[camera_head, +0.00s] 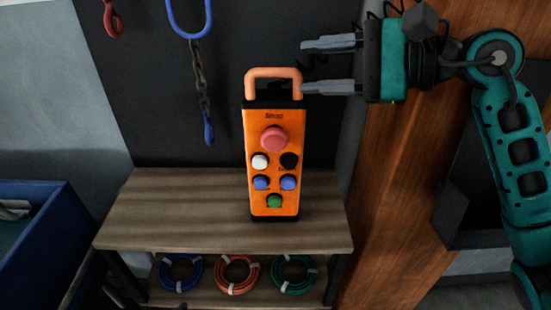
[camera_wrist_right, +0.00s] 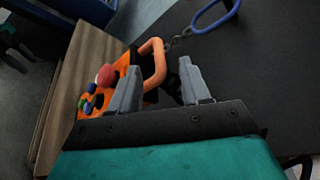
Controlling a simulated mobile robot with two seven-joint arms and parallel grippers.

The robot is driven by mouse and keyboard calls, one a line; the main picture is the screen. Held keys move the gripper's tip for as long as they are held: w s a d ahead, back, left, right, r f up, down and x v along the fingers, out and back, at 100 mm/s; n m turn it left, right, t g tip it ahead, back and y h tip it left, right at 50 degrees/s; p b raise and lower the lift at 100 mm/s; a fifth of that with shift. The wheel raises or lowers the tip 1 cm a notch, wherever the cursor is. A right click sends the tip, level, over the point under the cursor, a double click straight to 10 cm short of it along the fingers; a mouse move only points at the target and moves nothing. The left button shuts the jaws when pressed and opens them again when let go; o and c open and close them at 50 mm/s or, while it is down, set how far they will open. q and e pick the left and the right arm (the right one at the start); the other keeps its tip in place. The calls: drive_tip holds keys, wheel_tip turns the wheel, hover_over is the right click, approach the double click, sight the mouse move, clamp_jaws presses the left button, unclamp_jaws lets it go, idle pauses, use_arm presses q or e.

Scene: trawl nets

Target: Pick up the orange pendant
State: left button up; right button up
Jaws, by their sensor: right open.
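The orange pendant (camera_head: 263,195) stands upright on a wooden shelf (camera_head: 140,215) in the head view. It has a red button, several smaller coloured buttons and a pale orange loop handle on top. My right gripper (camera_head: 310,66) is open at the upper right of the handle, its fingers pointing left. In the right wrist view, the pendant (camera_wrist_right: 118,75) shows beyond the gripper (camera_wrist_right: 158,85), and its handle appears between the open fingers. No grip on it shows. Whether a finger touches the handle cannot be told. My left gripper is not in view.
A chain with blue hooks (camera_head: 203,80) hangs on the dark panel left of the pendant. A red hook (camera_head: 112,20) hangs further left. Blue, orange and green coils (camera_head: 293,274) lie on the lower shelf. A blue bin (camera_head: 35,235) stands at left. A wooden post (camera_head: 390,200) rises at right.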

sight(280, 71)
drive_tip(key=shift+f+p+x, duration=0.2)
drive_tip(key=shift+p+x, duration=0.3)
drive_tip(key=shift+x, duration=2.65)
drive_tip(key=shift+d, duration=0.1)
drive_tip(key=shift+c, duration=0.2)
clamp_jaws()
drive_tip(key=shift+r, duration=0.1)
